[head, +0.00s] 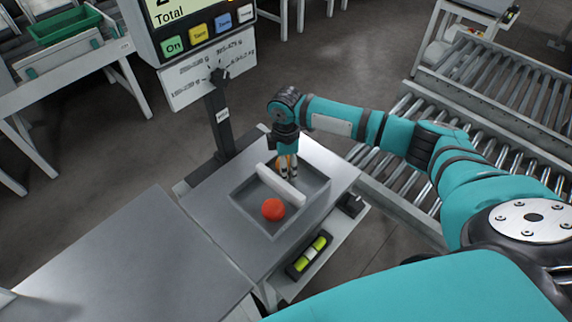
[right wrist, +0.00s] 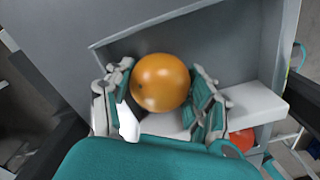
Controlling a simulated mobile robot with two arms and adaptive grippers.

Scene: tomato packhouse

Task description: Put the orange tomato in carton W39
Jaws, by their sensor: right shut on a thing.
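My right gripper (head: 287,170) is shut on the orange tomato (right wrist: 160,82), which sits between its fingers in the right wrist view. In the head view the gripper points down into the far part of a grey tray (head: 238,198), and the tomato is mostly hidden by the fingers. I cannot tell whether the tomato touches the tray floor. A white divider (head: 280,184) crosses the tray. A red tomato (head: 273,209) lies on the near side of it. No carton marked W39 shows. My left gripper is not in view.
The tray is on a metal scale bench. A post (head: 219,125) with a display (head: 200,30) and a label board (head: 210,70) rises behind it. A roller conveyor (head: 480,135) is at the right. A green crate (head: 65,27) is at the far left. The near-left tabletop (head: 130,260) is clear.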

